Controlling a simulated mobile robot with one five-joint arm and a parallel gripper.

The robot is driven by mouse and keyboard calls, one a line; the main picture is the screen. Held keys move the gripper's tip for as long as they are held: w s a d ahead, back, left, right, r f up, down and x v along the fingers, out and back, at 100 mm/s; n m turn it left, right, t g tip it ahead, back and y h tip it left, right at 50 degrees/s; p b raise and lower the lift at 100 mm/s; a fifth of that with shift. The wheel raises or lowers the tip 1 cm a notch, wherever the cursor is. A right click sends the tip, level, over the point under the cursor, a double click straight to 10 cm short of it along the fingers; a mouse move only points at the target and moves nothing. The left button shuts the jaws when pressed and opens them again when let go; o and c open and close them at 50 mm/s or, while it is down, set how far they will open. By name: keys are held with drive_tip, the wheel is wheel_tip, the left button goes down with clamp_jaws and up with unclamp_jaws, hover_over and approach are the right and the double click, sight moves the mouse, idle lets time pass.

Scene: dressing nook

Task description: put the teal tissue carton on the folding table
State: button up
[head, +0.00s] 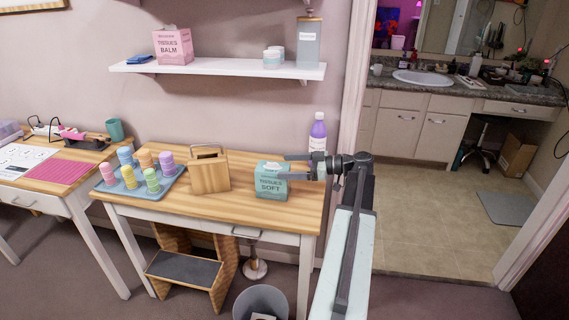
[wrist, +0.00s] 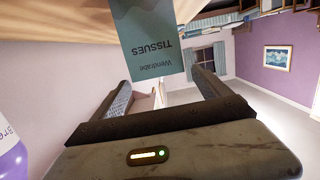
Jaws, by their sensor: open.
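The teal tissue carton (head: 271,180) stands upright on the wood-topped, white-legged table (head: 235,207), near its right end. It also shows in the wrist view (wrist: 152,40), its lettering upside down. My gripper (head: 284,167) is open at the carton's right side. One finger overlaps the carton's front in the head view. In the wrist view the carton's near face lies between or just beyond the spread fingertips (wrist: 160,80); I cannot tell if they touch it. I cannot tell which table is the folding table.
A white shelf (head: 220,69) hangs above. A step stool (head: 190,269) and a bin (head: 262,302) stand below. Another desk (head: 45,192) is at left.

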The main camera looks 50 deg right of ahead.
drive_tip(key=p+v, duration=0.1)
drive_tip(key=v, duration=0.8)
drive_tip(key=shift+s+d, duration=0.25)
drive_tip(key=shift+s, duration=0.05)
